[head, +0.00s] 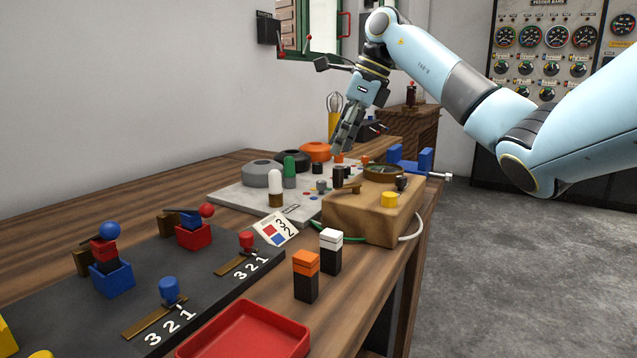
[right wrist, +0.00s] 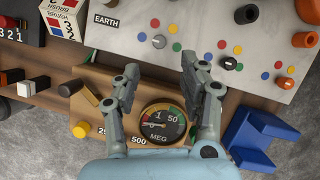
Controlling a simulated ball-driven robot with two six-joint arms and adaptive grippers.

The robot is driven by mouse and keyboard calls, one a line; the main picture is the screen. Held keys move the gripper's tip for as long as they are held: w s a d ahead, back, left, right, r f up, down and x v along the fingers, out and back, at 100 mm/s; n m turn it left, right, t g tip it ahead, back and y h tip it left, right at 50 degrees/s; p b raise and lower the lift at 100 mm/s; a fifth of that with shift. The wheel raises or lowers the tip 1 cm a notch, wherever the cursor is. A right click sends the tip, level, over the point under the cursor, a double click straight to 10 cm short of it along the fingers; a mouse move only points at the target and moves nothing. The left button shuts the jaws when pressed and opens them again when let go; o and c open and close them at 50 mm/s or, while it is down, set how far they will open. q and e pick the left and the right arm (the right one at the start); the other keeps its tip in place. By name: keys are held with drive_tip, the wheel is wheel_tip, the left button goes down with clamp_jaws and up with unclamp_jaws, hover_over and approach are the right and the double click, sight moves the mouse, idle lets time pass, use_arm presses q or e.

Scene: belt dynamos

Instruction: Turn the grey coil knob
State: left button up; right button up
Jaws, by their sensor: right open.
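A grey coil (head: 263,173) sits on the pale board (head: 232,197). A small grey knob (head: 321,186), ringed by coloured dots, is on the same board; it also shows in the right wrist view (right wrist: 159,41), beyond my fingertips. A darker knob (right wrist: 230,63) with its own dots is to its right there. My right gripper (head: 345,142) is open and empty above the bench. In the right wrist view its fingers (right wrist: 160,74) are spread, with the round gauge (right wrist: 163,124) of the wooden box between them. The fingers appear apart from both knobs. My left gripper is not in view.
The wooden gauge box (head: 372,217) stands at the bench's right edge, with a blue clamp (head: 410,160) behind. Black (head: 292,159) and orange (head: 316,151) coils and upright posts crowd the board. A red tray (head: 250,335) and brush blocks lie nearer.

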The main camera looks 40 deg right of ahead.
sight(322, 181)
drive_tip(key=x, duration=0.5)
drive_tip(key=shift+w+a+f, duration=0.15)
drive_tip(key=shift+f, duration=0.15)
drive_tip(key=shift+b+x, duration=0.35)
drive_tip(key=shift+x, duration=1.15)
drive_tip(key=shift+c, duration=1.3)
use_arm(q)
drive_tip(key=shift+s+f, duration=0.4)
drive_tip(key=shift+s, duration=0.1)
use_arm(e)
clamp_jaws()
